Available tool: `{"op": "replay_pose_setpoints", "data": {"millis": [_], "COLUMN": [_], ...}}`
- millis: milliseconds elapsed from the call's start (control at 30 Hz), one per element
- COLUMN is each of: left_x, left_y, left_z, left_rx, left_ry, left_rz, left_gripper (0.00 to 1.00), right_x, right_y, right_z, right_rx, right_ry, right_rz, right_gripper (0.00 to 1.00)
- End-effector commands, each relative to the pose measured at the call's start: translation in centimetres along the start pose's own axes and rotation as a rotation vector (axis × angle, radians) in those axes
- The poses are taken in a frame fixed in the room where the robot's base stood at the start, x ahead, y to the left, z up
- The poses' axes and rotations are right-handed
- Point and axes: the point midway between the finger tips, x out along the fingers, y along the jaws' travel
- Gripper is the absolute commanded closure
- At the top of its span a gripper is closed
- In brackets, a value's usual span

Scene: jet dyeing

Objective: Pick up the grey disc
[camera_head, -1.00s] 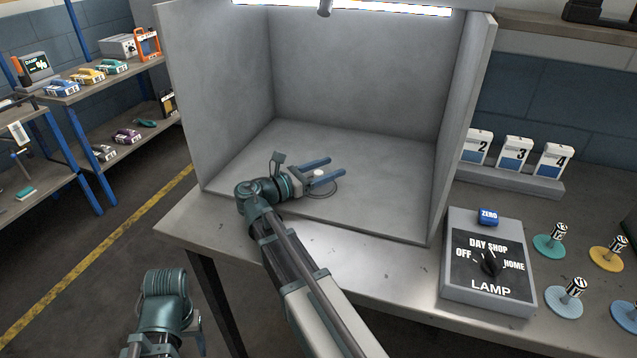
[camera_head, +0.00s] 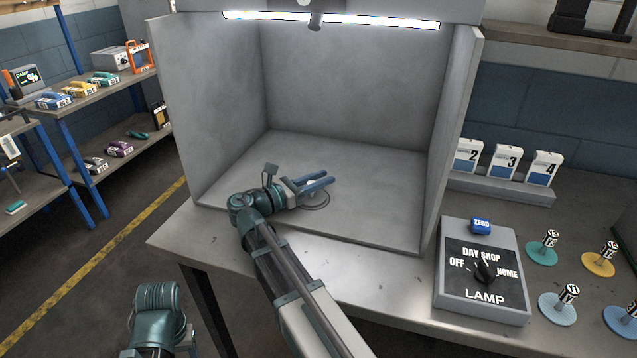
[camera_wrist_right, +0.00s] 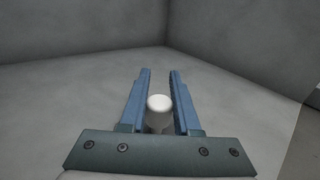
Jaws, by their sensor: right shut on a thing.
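The grey disc (camera_head: 318,203) lies on the floor of the grey booth, under my right gripper. It nearly matches the floor, and mostly its dark rim shows. A pale upright knob (camera_wrist_right: 159,106) stands between the blue fingers in the right wrist view; the disc below it is hidden there. My right gripper (camera_head: 331,179) is shut on this knob, with both fingers close together around it. It also shows in the right wrist view (camera_wrist_right: 160,72). My left arm shows at the lower left, but its fingers are not visible.
The booth's side walls (camera_head: 447,145) stand left and right of my right arm, with a lit lamp (camera_head: 330,20) above. Right of it are a lamp switch box (camera_head: 482,270), several coloured discs with knobs, and numbered white cards (camera_head: 506,162). The booth floor beyond the gripper is clear.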

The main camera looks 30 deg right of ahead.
Motion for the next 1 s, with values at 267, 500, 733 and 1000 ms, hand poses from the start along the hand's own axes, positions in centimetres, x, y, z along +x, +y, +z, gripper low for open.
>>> {"op": "replay_pose_setpoints", "data": {"millis": [267, 500, 733, 1000], "left_x": [-3.0, -3.6, -4.2, -4.5], "left_y": [-0.3, -0.3, -0.4, -0.4], "left_z": [0.2, 0.2, 0.2, 0.3], "left_rx": [0.000, 0.000, 0.000, 0.000], "left_ry": [0.000, 0.000, 0.000, 0.000], "left_rz": [0.000, 0.000, 0.000, 0.000], "left_gripper": [0.40, 0.40, 0.40, 0.40], "right_x": [0.0, -3.1, -7.6, -11.1], "right_y": [0.0, -2.9, -6.6, -9.4], "right_z": [3.0, 3.7, 4.2, 4.6], "right_rx": [0.000, 0.000, 0.000, 0.000], "right_ry": [0.000, 0.000, 0.000, 0.000], "right_rz": [0.000, 0.004, 0.004, 0.002], "right_gripper": [1.00, 1.00, 1.00, 1.00]}}
